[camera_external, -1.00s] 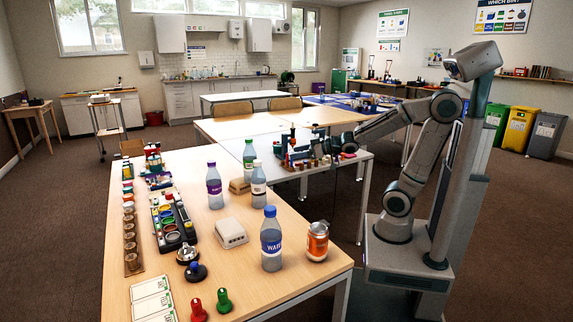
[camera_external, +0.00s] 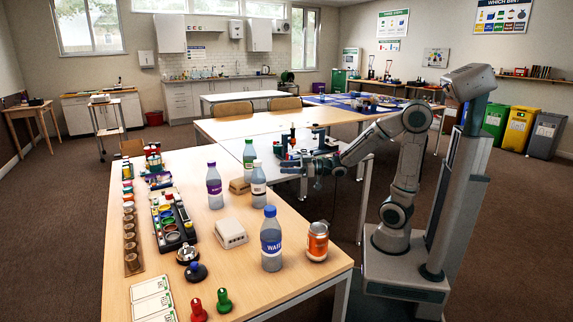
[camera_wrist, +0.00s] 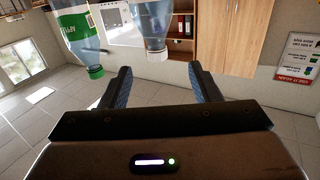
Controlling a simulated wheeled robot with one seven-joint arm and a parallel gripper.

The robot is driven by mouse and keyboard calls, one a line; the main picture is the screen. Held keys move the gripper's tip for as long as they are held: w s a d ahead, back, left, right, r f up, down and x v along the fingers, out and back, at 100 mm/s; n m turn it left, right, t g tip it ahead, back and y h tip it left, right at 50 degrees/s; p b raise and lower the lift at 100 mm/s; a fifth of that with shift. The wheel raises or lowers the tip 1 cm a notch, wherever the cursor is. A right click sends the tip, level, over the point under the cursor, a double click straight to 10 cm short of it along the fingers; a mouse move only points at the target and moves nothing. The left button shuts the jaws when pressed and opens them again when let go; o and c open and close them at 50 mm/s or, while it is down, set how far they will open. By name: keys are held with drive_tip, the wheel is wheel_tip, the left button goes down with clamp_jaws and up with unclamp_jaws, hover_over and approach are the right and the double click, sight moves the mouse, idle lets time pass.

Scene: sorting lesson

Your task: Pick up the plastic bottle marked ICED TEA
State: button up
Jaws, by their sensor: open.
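Several plastic bottles stand upright on the near wooden table. One has a purple cap and purple label (camera_external: 214,187), one a green cap (camera_external: 249,157), one a white cap (camera_external: 258,186), and one a blue cap and WATER label (camera_external: 271,242). I cannot read ICED TEA on any of them. My gripper (camera_external: 318,165) is open and empty, right of the white-capped and green-capped bottles and apart from them. The wrist view appears upside down; beyond the open fingers (camera_wrist: 160,85) are a green-capped bottle (camera_wrist: 78,28) at the left and a pale-capped bottle (camera_wrist: 153,22) near the middle.
A black tray of coloured pieces (camera_external: 173,222) is at the left. A second table behind holds several small objects.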

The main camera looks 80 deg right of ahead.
drive_tip(key=shift+w+p, duration=1.05)
drive_tip(key=shift+p, duration=1.3)
drive_tip(key=p, duration=0.2)
hover_over(258, 184)
drive_tip(key=d, duration=0.3)
drive_tip(key=shift+s+d+r, duration=0.1)
drive_tip(key=shift+s+d, duration=0.1)
drive_tip(key=shift+s, duration=0.1)
clamp_jaws()
